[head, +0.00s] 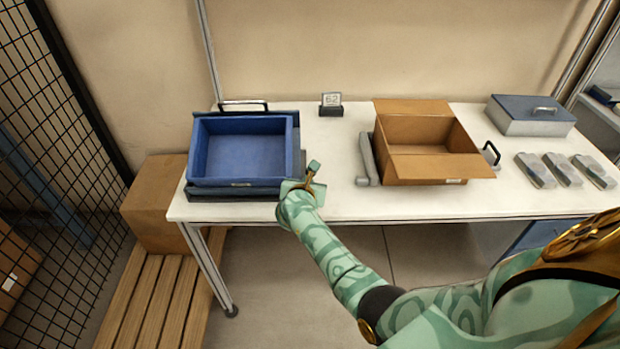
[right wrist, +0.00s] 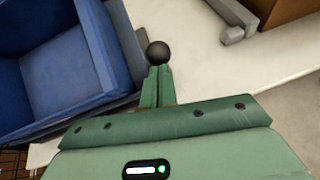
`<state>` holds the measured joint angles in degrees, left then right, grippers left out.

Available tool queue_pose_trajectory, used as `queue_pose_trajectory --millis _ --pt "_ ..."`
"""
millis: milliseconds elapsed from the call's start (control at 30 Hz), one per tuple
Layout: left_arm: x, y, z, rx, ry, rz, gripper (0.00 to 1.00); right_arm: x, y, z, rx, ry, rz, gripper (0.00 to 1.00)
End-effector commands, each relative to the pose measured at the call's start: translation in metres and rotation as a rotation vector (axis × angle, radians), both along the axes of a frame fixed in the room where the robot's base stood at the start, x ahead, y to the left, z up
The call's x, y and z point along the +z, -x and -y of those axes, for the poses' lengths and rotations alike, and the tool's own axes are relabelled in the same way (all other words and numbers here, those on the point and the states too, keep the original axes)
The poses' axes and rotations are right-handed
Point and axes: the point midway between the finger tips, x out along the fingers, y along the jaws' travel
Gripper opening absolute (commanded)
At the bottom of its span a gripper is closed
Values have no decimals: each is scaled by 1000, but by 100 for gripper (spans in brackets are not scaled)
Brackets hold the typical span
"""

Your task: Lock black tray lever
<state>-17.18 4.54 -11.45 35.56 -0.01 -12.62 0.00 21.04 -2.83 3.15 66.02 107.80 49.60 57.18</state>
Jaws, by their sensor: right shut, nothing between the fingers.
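A blue open tray (head: 245,150) sits on a dark tray base (head: 205,192) at the left end of the table; the blue tray also fills the left of the right wrist view (right wrist: 65,62). A black ball knob (right wrist: 158,53), seemingly of the lever, shows just beyond my right fingertips; I cannot tell if they touch it. I cannot make the knob out in the head view. My right gripper (head: 313,170) is shut and empty beside the tray's right front corner, and its fingers show in the right wrist view (right wrist: 157,72). My left gripper is not in view.
An open cardboard box (head: 425,165) stands right of centre, with a grey bar (head: 367,158) at its left. A lidded case (head: 530,118) and several grey pieces (head: 565,170) lie farther right. A sign (head: 331,104) stands at the back.

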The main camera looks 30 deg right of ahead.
Motion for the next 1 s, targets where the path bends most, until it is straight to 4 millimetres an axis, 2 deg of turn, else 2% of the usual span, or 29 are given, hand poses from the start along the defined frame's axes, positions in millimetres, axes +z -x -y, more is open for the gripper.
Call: queue_pose_trajectory --millis 33,300,1000 --pt "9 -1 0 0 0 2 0 7 -3 1 -2 -18 -23 0" --pt "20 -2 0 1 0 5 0 10 -11 8 -1 -33 -58 0" --pt "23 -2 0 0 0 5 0 13 -15 10 -2 -29 -53 0"
